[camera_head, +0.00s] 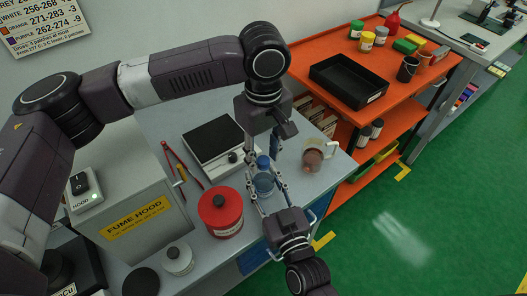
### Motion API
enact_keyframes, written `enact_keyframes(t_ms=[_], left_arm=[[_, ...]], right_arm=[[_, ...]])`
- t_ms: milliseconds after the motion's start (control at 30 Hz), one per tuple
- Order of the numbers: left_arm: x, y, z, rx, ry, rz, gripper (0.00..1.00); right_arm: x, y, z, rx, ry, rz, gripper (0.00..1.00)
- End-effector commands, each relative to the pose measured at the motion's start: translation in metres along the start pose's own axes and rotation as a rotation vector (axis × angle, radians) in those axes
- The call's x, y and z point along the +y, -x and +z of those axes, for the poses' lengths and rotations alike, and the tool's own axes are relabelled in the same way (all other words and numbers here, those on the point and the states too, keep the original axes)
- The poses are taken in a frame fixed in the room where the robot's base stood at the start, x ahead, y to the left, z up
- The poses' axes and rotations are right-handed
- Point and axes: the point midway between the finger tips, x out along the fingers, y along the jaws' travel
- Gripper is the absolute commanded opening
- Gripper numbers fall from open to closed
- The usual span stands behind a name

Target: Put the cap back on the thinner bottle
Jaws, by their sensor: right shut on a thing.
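The thinner bottle (263,184) is a small clear bluish bottle near the front edge of the grey bench. My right gripper (264,190) comes from the front and is shut on its body, a finger on each side. The blue cap (262,162) is at the bottle's mouth; I cannot tell whether it is seated. My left gripper (262,152) points down from above, its fingers apart on either side of the cap. The fingers partly hide the cap and bottle neck.
A brown-filled glass beaker (313,160) stands close right of the bottle. A red can (221,213) is to the left, with a black-topped device (213,142) behind. A white-bodied jar (178,259) is at front left. An orange shelf (400,75) stands at right.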

Motion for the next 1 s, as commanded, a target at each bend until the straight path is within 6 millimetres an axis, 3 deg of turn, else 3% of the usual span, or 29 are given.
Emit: enact_keyframes(t_ms=[67,333,567,667,1000], left_arm=[[-0.0001,0.0001,0.0,0.0,0.0,0.0,0.3],[0.0,0.0003,-0.0001,0.0,0.0,0.0,0.0],[0.0,0.0001,0.0002,-0.001,-0.038,0.0,0.0],[0.0001,-0.0006,0.0004,-0.001,-0.158,0.0,0.0],[-0.0002,-0.0007,0.0001,-0.002,-0.813,0.0,0.0]], right_arm=[[0.0001,-0.0001,-0.0006,0.001,0.0,0.0,0.0],[0.0001,-0.0001,-0.0007,0.001,0.0,0.0,0.0],[0.0001,-0.0001,-0.0006,0.001,0.0,0.0,0.0],[0.0001,-0.0001,-0.0006,0.001,0.0,0.0,0.0],[0.0001,-0.0001,-0.0006,0.001,0.0,0.0,0.0]])
